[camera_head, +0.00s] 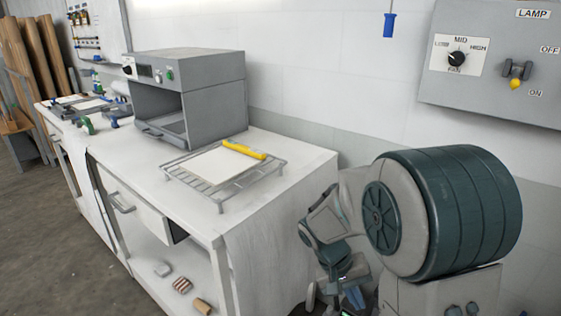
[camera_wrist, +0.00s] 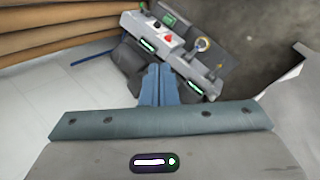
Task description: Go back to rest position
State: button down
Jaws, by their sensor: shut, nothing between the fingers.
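My gripper (camera_wrist: 159,84) points down in the wrist view, with its two blue-grey fingers pressed together and nothing between them. In the head view my folded arm fills the lower right, and bluish finger parts (camera_head: 353,297) show low down, beside the right end of the white counter (camera_head: 285,185). The gripper is apart from the counter and touches nothing that I can see. Part of it is cut off by the bottom edge of the head view.
On the counter stand a grey press (camera_head: 190,95) with an open front and a wire rack (camera_head: 222,205) bearing a white sheet and a yellow-handled tool (camera_head: 244,149). A drawer (camera_head: 128,205) is partly open. A wall panel (camera_head: 492,65) has a fan knob and lamp switch.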

jog(key=s+r+t+y+p, duration=0.1)
jog(key=s+r+p, duration=0.2)
jog(key=r, duration=0.4)
jog(key=s+a+r+t+y+p, duration=0.1)
jog(key=s+r+t+y+p, duration=0.1)
jog(key=r, duration=0.4)
jog(key=s+a+r+t+y+p, duration=0.1)
jog(key=s+r+y+p, duration=0.1)
jog(key=s+r+p, duration=0.2)
notch_tip(320, 180, up, 4)
jog(key=shift+s+f+n+t+p, duration=0.15)
jog(key=shift+s+n+t+p, duration=0.2)
jog(key=shift+s, duration=0.75)
